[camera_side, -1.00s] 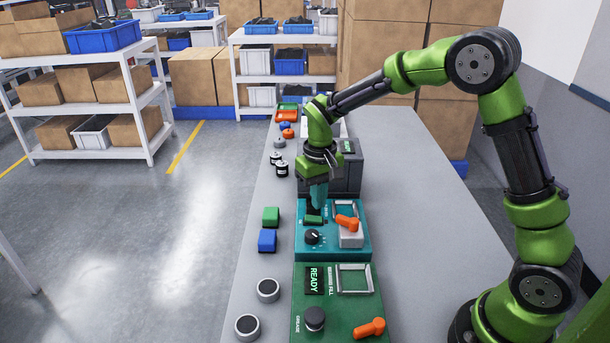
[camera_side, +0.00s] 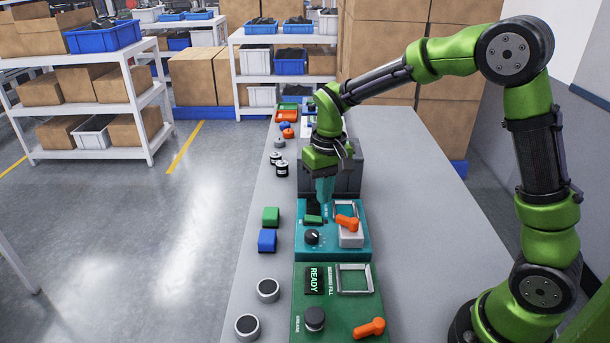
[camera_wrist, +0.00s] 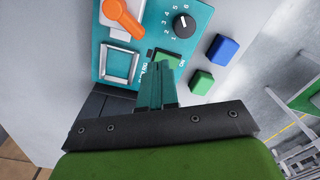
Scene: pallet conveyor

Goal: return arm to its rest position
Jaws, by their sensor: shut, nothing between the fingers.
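My green arm reaches over the grey table. My gripper (camera_side: 324,203) points down with its teal fingers shut and empty, above the back part of the teal machine panel (camera_side: 302,247). In the wrist view the shut fingers (camera_wrist: 157,82) lie in front of the panel's green button. The same panel (camera_wrist: 140,22) shows an orange lever (camera_wrist: 122,18), a black dial (camera_wrist: 184,25) and a silver square frame (camera_wrist: 119,66). I cannot tell whether the fingertips touch the panel.
A green block (camera_side: 271,216) and a blue block (camera_side: 267,240) lie left of the panel. A green READY panel (camera_side: 335,305) is in front. Two round pucks (camera_side: 268,290) sit near the left edge. A dark grey box stands behind the gripper. The table's right side is clear.

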